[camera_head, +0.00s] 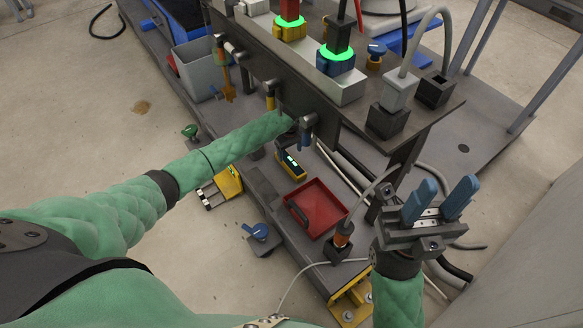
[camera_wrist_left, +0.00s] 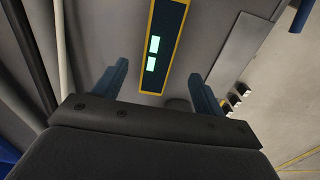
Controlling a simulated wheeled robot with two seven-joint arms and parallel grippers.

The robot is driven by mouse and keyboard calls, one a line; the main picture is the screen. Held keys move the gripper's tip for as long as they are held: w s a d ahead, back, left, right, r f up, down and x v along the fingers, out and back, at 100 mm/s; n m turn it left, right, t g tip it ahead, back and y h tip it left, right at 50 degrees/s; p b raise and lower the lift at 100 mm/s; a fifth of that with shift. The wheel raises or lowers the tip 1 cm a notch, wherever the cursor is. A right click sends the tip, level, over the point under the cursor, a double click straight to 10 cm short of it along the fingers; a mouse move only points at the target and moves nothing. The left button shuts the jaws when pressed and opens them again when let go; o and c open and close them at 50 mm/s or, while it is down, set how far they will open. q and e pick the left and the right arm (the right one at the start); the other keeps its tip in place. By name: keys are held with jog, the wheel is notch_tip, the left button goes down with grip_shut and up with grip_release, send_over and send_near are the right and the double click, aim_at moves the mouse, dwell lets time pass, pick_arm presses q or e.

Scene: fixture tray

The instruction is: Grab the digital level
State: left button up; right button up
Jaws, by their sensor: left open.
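The digital level (camera_head: 291,164) is a dark bar with yellow edges and a lit green display. In the wrist view my left gripper (camera_wrist_left: 158,85) is open and empty. My right gripper (camera_head: 438,201) is open and empty at the right.
A red tray (camera_head: 326,199) with a dark handled item sits beside the level. The raised dark bench (camera_head: 262,60) overhangs behind, with hanging tools and lit blocks on it.

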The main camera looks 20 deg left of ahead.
aim_at(290, 162)
pick_arm(q)
jog(key=shift+w+a+f, duration=0.2)
jog(key=shift+w+a, duration=0.05)
jog(key=shift+f, duration=0.3)
jog(key=shift+s+d+f+b, duration=0.15)
jog(key=shift+f+b, duration=0.65)
jog(key=shift+f, duration=0.9)
jog(key=shift+s+d+f+b, duration=0.15)
jog(key=shift+f+b, duration=0.6)
jog(key=shift+f, duration=0.95)
jog(key=shift+w, duration=0.1)
jog(key=c, duration=1.2)
